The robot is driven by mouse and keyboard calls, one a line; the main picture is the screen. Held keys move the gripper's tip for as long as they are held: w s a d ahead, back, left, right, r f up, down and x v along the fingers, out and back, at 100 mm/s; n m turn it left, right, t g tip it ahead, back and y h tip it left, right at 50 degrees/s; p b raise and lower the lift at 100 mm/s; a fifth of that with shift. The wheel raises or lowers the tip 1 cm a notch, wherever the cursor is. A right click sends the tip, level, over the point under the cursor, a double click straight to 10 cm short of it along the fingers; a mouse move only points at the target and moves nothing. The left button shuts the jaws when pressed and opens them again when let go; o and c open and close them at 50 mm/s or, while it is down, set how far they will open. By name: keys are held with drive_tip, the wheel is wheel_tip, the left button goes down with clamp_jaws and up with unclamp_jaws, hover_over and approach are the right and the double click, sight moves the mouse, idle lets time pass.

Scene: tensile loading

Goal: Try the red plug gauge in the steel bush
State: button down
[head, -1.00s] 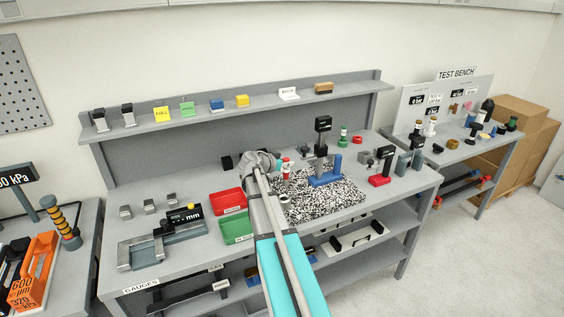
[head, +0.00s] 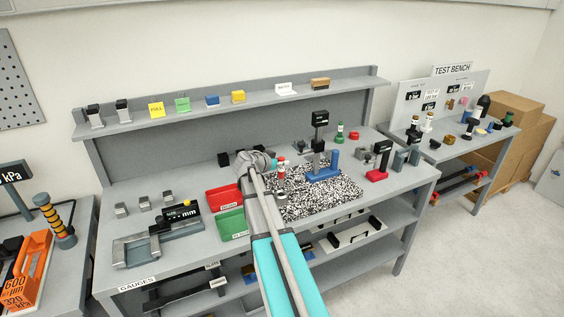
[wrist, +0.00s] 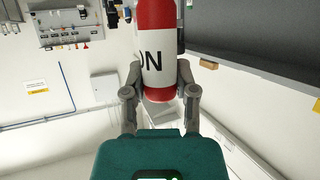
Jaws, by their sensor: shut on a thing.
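The red plug gauge (wrist: 158,62) is red with a white band and black lettering, of which an N shows in the wrist view. My gripper (wrist: 160,78) is shut on it, with one finger on each side. In the head view the gauge (head: 281,161) is upright beside my wrist, above the black-and-white speckled plate (head: 335,196). A small pale ring, apparently the steel bush (head: 281,195), shows below the gauge near the plate's left side. I cannot tell the gap between them. My arm hides most of the gripper in the head view.
A blue-based stand (head: 323,172) rises from the plate right of the gauge. Red (head: 222,199) and green (head: 232,224) bins lie left of my arm. A green-and-white gauge (head: 339,133) stands behind. The plate's front right is clear.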

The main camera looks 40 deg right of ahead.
sight(281, 179)
drive_tip(key=shift+f+b, duration=2.05)
drive_tip(key=shift+f, duration=0.2)
drive_tip(key=shift+w+f+b, duration=0.1)
drive_tip(key=shift+f+b, duration=1.7)
idle(4.0)
